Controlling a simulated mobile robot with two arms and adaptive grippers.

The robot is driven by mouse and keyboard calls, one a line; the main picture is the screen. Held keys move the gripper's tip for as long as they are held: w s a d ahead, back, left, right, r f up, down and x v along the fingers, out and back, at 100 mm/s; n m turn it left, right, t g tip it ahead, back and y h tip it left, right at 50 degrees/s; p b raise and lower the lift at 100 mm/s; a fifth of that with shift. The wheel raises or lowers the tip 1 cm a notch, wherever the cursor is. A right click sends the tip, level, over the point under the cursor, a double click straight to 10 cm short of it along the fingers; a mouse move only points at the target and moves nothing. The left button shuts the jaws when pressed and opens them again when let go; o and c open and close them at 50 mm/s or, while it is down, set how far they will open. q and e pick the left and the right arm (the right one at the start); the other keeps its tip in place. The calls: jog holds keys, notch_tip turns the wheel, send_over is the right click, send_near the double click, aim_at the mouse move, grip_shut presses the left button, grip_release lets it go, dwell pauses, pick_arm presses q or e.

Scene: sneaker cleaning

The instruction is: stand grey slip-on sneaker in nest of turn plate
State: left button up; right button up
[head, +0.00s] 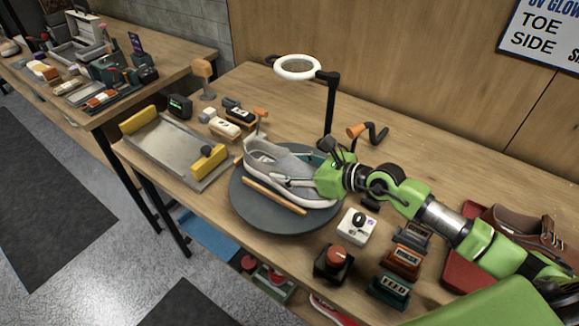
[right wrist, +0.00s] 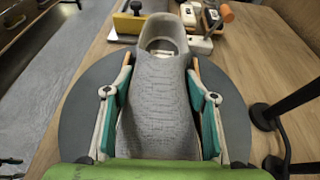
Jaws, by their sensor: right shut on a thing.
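The grey slip-on sneaker (head: 277,155) is upright with a white sole, over the middle of the dark round turn plate (head: 246,211). Its open heel end points to the left and its toe is towards my right gripper (head: 300,174). That gripper is shut on the sneaker, one finger along each side, as the right wrist view (right wrist: 157,98) shows. A wooden rail (head: 274,196) of the nest runs along the sneaker's near side. The far rail is mostly hidden. I cannot tell whether the sole touches the plate. My left gripper is not in view.
A ring lamp (head: 297,67) on a black post stands behind the plate. A metal tray with yellow ends (head: 178,150) lies to the left. A white knob box (head: 357,226), a red-knob box (head: 334,262) and labelled blocks stand front right. A brown shoe (head: 522,229) is at the far right.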

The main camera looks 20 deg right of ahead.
aim_at(308, 172)
jog(key=shift+f, duration=0.1)
jog(key=shift+f, duration=0.1)
jog(key=o, duration=1)
jog(key=shift+f, duration=0.15)
jog(key=shift+c, duration=0.2)
jog(key=o, duration=0.4)
jog(key=shift+s+d+r, duration=0.1)
jog(key=shift+s+r, duration=0.05)
jog(key=shift+r, duration=0.1)
jog(key=v, duration=0.3)
jog(key=b+v, duration=0.1)
jog(key=v, duration=0.2)
jog(key=b+v, duration=0.1)
jog(key=v, duration=0.2)
jog(key=shift+s+d+f, duration=0.15)
jog(key=shift+s+d, duration=0.15)
jog(key=shift+s, duration=0.05)
jog(key=shift+s+d+r, duration=0.45)
jog(key=shift+s+r, duration=0.15)
jog(key=shift+s, duration=0.1)
